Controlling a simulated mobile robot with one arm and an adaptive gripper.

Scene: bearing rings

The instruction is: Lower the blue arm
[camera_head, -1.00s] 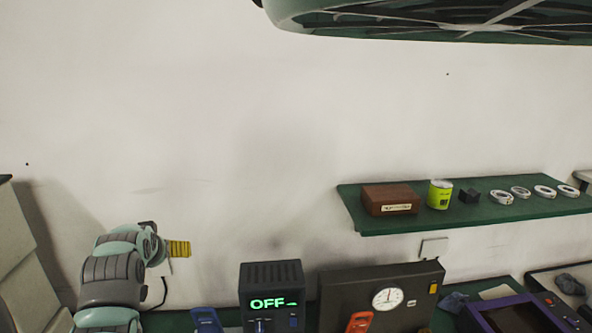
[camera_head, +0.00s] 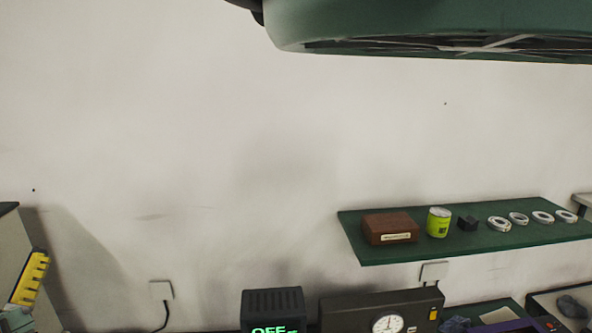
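No blue arm shows in the current view. The black box (camera_head: 272,301) with a green lit display stands at the bottom edge, its lower part cut off. The display (camera_head: 275,329) is only partly visible and seems to read OFF.
A dark case with a round gauge (camera_head: 387,325) stands right of the black box. A green shelf (camera_head: 440,249) holds a brown box (camera_head: 390,228), a yellow-green can (camera_head: 438,222) and several metal rings. A wall socket (camera_head: 161,290) has a cable. A large green fixture (camera_head: 430,25) hangs overhead.

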